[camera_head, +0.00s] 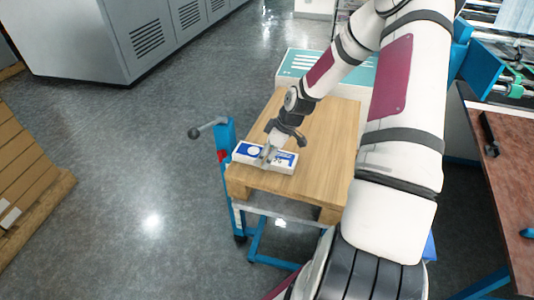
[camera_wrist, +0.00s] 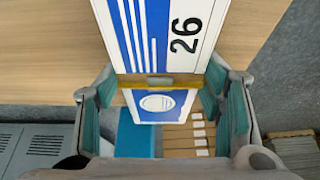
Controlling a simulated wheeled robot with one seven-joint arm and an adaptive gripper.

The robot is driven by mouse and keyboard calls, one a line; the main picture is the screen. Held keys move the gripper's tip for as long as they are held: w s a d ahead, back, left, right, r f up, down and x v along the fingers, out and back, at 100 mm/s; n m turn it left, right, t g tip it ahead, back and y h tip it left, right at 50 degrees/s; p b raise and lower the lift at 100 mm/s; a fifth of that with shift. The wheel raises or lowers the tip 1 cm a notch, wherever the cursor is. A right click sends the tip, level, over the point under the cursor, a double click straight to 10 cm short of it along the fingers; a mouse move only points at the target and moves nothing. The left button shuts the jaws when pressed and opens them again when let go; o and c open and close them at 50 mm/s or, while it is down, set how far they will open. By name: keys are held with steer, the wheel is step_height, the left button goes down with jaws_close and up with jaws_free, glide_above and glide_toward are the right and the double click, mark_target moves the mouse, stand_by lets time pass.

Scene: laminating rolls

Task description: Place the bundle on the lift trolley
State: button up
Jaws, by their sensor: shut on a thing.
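The bundle (camera_head: 284,159) is a flat white and blue printed block at the left front edge of the wooden top (camera_head: 310,130) of the lift trolley. My gripper (camera_head: 267,156) is shut across its middle from above. In the wrist view, the bundle (camera_wrist: 185,38) shows "26", stripes and a tan band, with my gripper's fingers (camera_wrist: 165,98) on both sides. One end of the bundle reaches past the wood's edge in that view. I cannot tell whether it rests on the wood or hangs just above it.
The trolley's blue post (camera_head: 226,150) and black-knobbed lever (camera_head: 207,130) stand beside the bundle. The rest of the visible wooden top is bare. A brown-topped table (camera_head: 510,165) is at right, stacked cartons (camera_head: 25,165) at left, and grey cabinets (camera_head: 110,40) at the back.

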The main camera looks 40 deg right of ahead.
steer(key=o, duration=1.4)
steer(key=p+v, duration=0.3)
steer(key=v, duration=0.9)
steer(key=s+a+r+m+g+h, duration=0.1)
steer(key=s+a+r+m+h, duration=0.1)
steer(key=s+a+r, duration=0.5)
steer(key=s+a+r+m+g+h, duration=0.15)
steer(key=s+a+r, duration=0.25)
steer(key=a+r, duration=0.5)
steer(key=s+a+r+m, duration=0.1)
steer(key=s+a+r, duration=0.1)
steer(key=s, duration=0.2)
steer(key=s+a+r+m+t, duration=0.1)
steer(key=s+a+r, duration=0.1)
steer(key=s, duration=0.3)
steer(key=s+a+r+m+t+y, duration=0.1)
steer(key=s+a+r, duration=0.1)
steer(key=s, duration=0.3)
steer(key=shift+a+r, duration=0.2)
steer(key=shift+a, duration=0.4)
